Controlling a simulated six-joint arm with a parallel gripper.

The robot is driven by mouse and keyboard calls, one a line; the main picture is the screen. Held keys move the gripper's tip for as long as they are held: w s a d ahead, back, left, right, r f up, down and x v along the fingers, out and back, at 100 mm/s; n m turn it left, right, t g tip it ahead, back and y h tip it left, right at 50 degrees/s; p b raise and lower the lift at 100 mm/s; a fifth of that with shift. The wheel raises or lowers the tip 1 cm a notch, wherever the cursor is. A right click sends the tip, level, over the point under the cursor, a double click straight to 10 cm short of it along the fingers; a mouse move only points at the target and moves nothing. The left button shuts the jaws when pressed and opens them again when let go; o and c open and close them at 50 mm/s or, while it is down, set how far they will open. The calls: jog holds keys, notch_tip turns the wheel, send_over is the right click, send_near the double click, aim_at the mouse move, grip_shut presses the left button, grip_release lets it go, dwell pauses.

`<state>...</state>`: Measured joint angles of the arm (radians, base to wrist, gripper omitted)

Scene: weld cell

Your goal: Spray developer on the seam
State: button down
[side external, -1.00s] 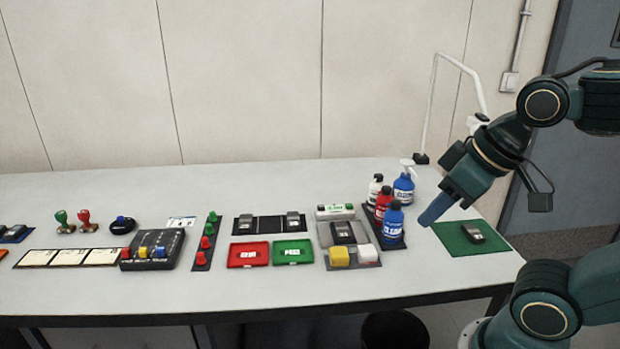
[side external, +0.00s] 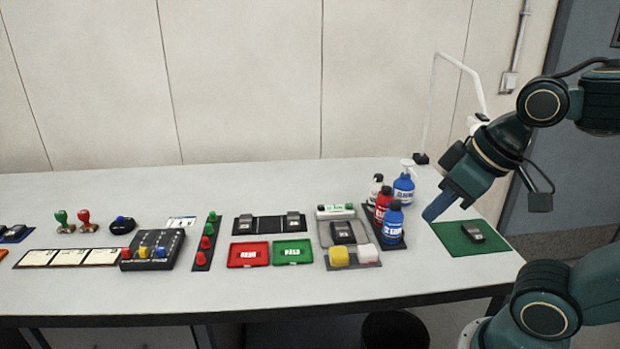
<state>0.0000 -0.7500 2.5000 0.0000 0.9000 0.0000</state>
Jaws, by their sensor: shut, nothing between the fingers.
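My gripper (side external: 432,214) is shut and empty, pointing down and left. In the picture it sits just right of the bottles, over the left edge of the green mat. Several bottles stand together: a white one with a black cap (side external: 375,187), a red one (side external: 383,205), a blue one (side external: 393,224) and a blue one with a white trigger top (side external: 404,190). Their labels are too small to read, so I cannot tell which holds developer. A dark part (side external: 473,231) lies on the green mat; another dark part (side external: 342,232) lies on the grey tray. No seam can be made out.
The grey tray (side external: 324,236) carries a yellow and a white block at its front. Red (side external: 248,262) and green (side external: 293,262) trays lie left of it. A white bent lamp-like stand (side external: 433,100) rises behind the bottles. Bare table lies along the front edge.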

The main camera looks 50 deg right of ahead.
jog(key=shift+w, duration=0.1)
dwell(0.8)
jog(key=w+d+r+m, duration=0.3)
jog(key=w+d, duration=0.1)
jog(key=w, duration=0.5)
jog(key=m+t+h, duration=0.1)
jog(key=m+t, duration=0.2)
jog(key=m, duration=0.5)
send_over(382, 177)
notch_tip(382, 177, down, 6)
jog(key=shift+d, duration=0.1)
jog(key=shift+f, duration=4.4)
